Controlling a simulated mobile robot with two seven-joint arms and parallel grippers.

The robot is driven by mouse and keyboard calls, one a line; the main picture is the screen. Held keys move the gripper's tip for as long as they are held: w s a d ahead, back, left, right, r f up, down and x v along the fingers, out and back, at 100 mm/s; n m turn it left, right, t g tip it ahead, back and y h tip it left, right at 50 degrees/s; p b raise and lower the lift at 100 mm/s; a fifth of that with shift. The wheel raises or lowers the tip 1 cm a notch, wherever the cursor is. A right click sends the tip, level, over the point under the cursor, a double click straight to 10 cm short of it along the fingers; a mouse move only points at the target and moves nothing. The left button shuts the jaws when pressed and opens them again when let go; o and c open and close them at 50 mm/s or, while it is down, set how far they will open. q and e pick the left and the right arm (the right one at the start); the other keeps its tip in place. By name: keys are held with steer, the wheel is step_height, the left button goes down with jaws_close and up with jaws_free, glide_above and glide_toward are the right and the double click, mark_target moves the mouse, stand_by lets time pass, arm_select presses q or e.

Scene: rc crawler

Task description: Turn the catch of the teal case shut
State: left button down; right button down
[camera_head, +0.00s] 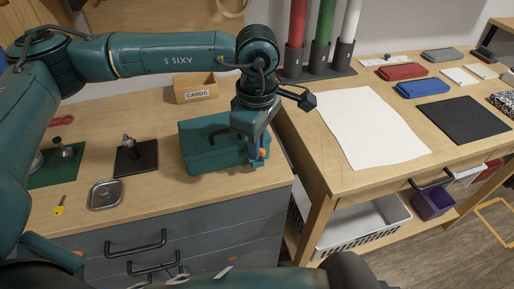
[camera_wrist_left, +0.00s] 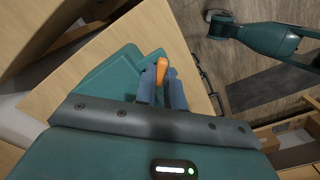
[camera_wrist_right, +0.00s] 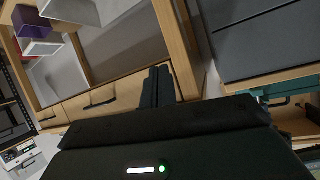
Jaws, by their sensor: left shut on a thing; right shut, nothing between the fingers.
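The teal case (camera_head: 200,150) lies closed on the wooden top of the drawer cabinet. It also shows in the left wrist view (camera_wrist_left: 108,75). Its catch (camera_wrist_left: 162,68) is orange and sits at the case's right end in the head view (camera_head: 263,153). My left gripper (camera_wrist_left: 161,92) is shut on the catch, with a blue-grey finger on each side; in the head view the fingers partly hide it. My right gripper (camera_wrist_right: 157,85) is shut and empty, low in front of the furniture and away from the case.
A cards box (camera_head: 194,88) stands behind the case. A black block (camera_head: 136,158) with a metal knob, a metal lid (camera_head: 105,194) and a yellow key (camera_head: 60,205) lie to its left. A worktable with white paper (camera_head: 372,128) stands to the right, beyond a gap.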

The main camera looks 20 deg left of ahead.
arm_select(q)
steer(key=n+b, duration=0.2)
steer(key=n, duration=0.1)
steer(key=shift+f, duration=0.25)
steer(key=n+b, duration=0.2)
steer(key=shift+r+n, duration=0.1)
steer(key=shift+n, duration=0.2)
steer(key=shift+n+b, duration=0.7)
steer(key=shift+n, duration=0.3)
steer(key=shift+r+n, duration=0.1)
steer(key=shift+n, duration=0.3)
steer(key=shift+b, duration=0.3)
arm_select(e)
steer(key=shift+s+d+f+t, duration=0.2)
steer(key=shift+s+d+t, duration=0.3)
steer(key=shift+d+t, duration=0.4)
arm_select(q)
steer(key=shift+n, duration=0.3)
arm_select(e)
steer(key=shift+s+a, duration=0.1)
steer(key=shift+a, duration=0.05)
arm_select(q)
steer(key=shift+r, duration=0.1)
arm_select(e)
steer(key=shift+r, duration=0.2)
arm_select(q)
steer(key=c, duration=1.5)
jaws_free()
arm_select(e)
steer(key=shift+f, duration=0.2)
